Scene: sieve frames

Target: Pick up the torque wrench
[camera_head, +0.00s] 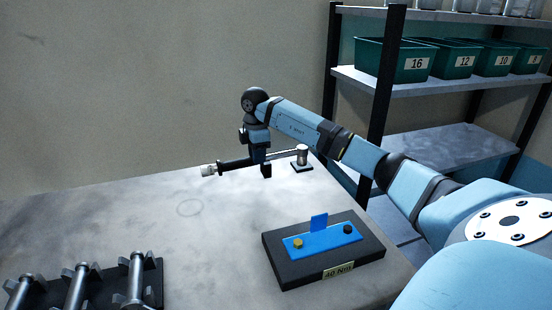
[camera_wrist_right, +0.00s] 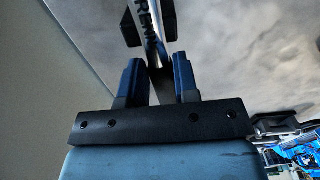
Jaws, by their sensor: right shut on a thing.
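The torque wrench has a black handle (camera_head: 238,163), a silver knob at its left end and a silver shaft reaching right. My right gripper (camera_head: 262,168) is shut on it near where the handle meets the shaft, above the back of the table. In the right wrist view, the wrench (camera_wrist_right: 149,28), with lettering along it, runs between the two fingers of my right gripper (camera_wrist_right: 160,78). The shaft's right end is at a silver cylinder over a small black square; I cannot tell whether they are joined. My left gripper is not in view.
A black block with a blue plate (camera_head: 322,241) and a "40 Nm" label stands at the table's front right. A dark rack (camera_head: 152,285) with several silver tools is at the front left. Shelves with green numbered bins (camera_head: 398,62) stand behind. The grey table (camera_head: 120,220) is clear mid-left.

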